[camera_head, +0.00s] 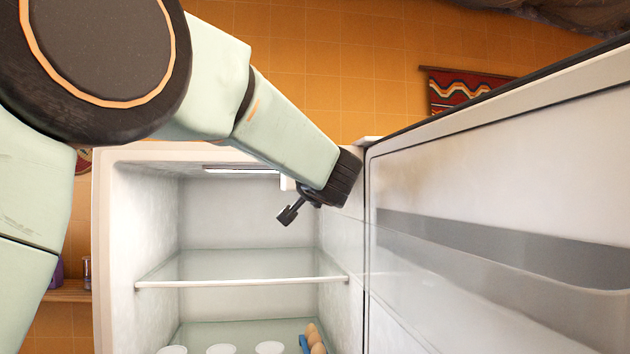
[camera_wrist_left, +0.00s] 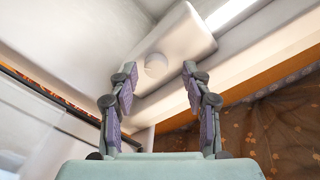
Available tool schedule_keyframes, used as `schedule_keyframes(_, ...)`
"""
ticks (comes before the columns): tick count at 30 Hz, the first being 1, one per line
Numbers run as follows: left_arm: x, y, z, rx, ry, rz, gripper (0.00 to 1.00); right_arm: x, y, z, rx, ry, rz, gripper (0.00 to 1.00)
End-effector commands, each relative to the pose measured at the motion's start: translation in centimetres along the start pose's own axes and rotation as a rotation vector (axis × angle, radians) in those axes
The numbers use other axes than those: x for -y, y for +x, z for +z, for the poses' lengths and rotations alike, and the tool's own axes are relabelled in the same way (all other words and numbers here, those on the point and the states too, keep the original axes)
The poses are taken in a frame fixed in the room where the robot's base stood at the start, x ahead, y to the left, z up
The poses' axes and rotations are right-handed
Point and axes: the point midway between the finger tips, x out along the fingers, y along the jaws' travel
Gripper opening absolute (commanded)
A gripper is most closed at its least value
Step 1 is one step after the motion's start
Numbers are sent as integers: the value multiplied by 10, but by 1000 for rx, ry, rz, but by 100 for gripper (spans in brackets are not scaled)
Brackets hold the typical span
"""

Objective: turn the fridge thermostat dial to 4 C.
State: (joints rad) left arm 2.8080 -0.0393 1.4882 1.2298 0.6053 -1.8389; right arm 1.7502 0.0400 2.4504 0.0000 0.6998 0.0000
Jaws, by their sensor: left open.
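The thermostat dial (camera_wrist_left: 155,66) is a small round white knob on a white housing (camera_wrist_left: 180,42) under the fridge ceiling, beside a lit strip. Its markings and setting are too small to read. In the head view the housing (camera_head: 287,184) is mostly hidden behind my left arm, and the dial cannot be made out. My left gripper (camera_head: 292,212) is inside the upper part of the open fridge (camera_head: 104,240). In the wrist view my left gripper (camera_wrist_left: 158,74) is open, with its two fingers apart on either side of the dial in the picture; contact is not visible. My right gripper is out of view.
The open fridge door (camera_head: 480,170) with its bin (camera_head: 510,245) stands at the right, near my gripper. A glass shelf (camera_head: 240,281) lies below. The space above the glass shelf is empty.

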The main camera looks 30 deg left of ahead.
Motion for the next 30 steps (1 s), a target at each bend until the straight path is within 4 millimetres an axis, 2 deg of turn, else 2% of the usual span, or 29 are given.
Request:
schedule_keyframes(3,0,0,0,0,0,-1,49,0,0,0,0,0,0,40)
schedule_keyframes(20,1,2,0,0,-1,-1,1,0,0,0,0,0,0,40)
schedule_keyframes(26,1,2,0,-2,-12,-2,0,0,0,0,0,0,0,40)
schedule_keyframes(30,1,2,0,-7,-87,-7,0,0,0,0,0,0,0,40)
